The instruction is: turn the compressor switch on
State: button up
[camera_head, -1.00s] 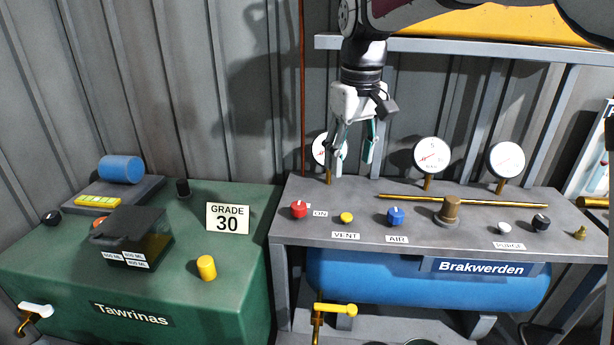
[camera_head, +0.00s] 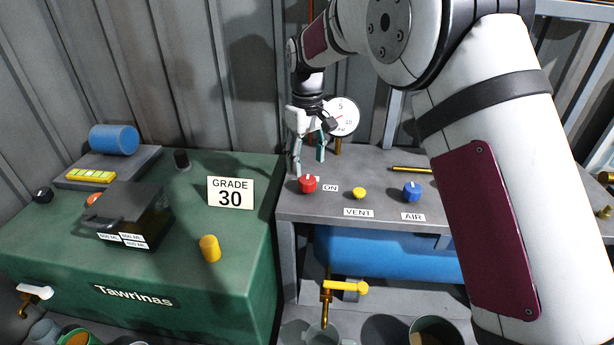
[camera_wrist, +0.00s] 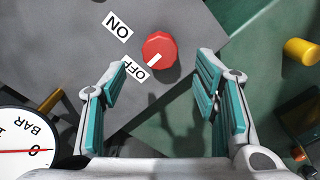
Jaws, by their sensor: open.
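The compressor switch is a red round knob (camera_head: 308,184) at the left end of the grey bench top (camera_head: 377,215). In the wrist view the red knob (camera_wrist: 159,50) has a white mark pointing at the OFF label (camera_wrist: 134,69). The ON label (camera_wrist: 118,26) lies beside it, turned away from the mark. My gripper (camera_head: 308,168) is open and empty, pointing down above and just behind the knob. In the wrist view my gripper (camera_wrist: 165,85) has its teal finger pads apart, with the knob ahead of and between them, not touching.
A yellow VENT knob (camera_head: 359,193) and a blue AIR knob (camera_head: 412,191) stand to the right. A pressure gauge (camera_head: 341,117) stands close behind my gripper. The green tank (camera_head: 235,270) with a GRADE 30 sign (camera_head: 231,193) is at left.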

aim_at(307, 180)
notch_tip(307, 180, down, 6)
jog(key=shift+r, duration=0.1)
dwell(0.4)
jog(key=c, duration=1.2)
